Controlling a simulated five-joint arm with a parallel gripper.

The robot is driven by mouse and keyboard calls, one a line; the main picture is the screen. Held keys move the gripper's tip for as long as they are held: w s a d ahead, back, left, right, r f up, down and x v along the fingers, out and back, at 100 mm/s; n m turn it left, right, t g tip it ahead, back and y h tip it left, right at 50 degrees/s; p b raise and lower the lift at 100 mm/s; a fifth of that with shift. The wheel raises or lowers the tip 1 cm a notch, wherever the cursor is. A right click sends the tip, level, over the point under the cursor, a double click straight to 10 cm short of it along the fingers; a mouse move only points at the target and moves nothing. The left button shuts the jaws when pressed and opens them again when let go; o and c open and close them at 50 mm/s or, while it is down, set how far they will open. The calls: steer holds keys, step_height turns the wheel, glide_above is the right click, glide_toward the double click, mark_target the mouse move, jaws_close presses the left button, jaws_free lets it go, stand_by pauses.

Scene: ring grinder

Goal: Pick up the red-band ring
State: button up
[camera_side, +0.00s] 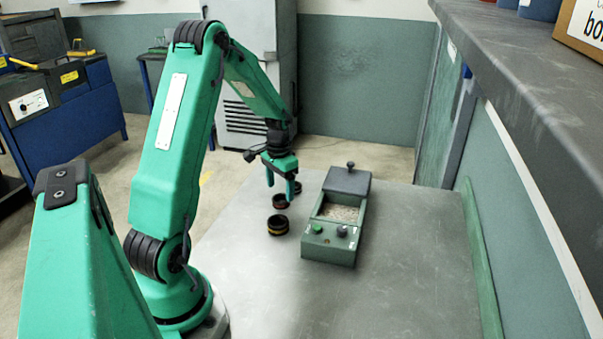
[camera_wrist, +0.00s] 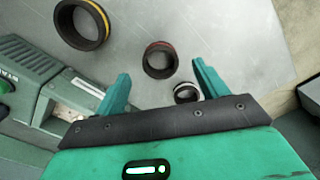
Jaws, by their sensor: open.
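The red-band ring (camera_wrist: 149,70) is a dark ring with a thin red band. In the wrist view it lies on the grey table, just beyond and between my fingertips. It also shows in the side view (camera_side: 280,204), below my gripper (camera_side: 281,190), near the fingertips. My gripper is open and points down, with its two green fingers spread apart in the wrist view (camera_wrist: 160,68). Nothing is held between them. I cannot tell from these views how high the tips are above the ring.
A yellow-band ring (camera_side: 278,231) lies nearer the side camera. A white-band ring (camera_wrist: 180,99) lies close to my finger in the wrist view. The green grinder box (camera_side: 328,246), with knobs and an open bed, stands right of the rings. The table's front is clear.

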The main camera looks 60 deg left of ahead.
mark_target(280, 196)
steer(key=shift+f, duration=1.85)
steer(key=c, duration=1.1)
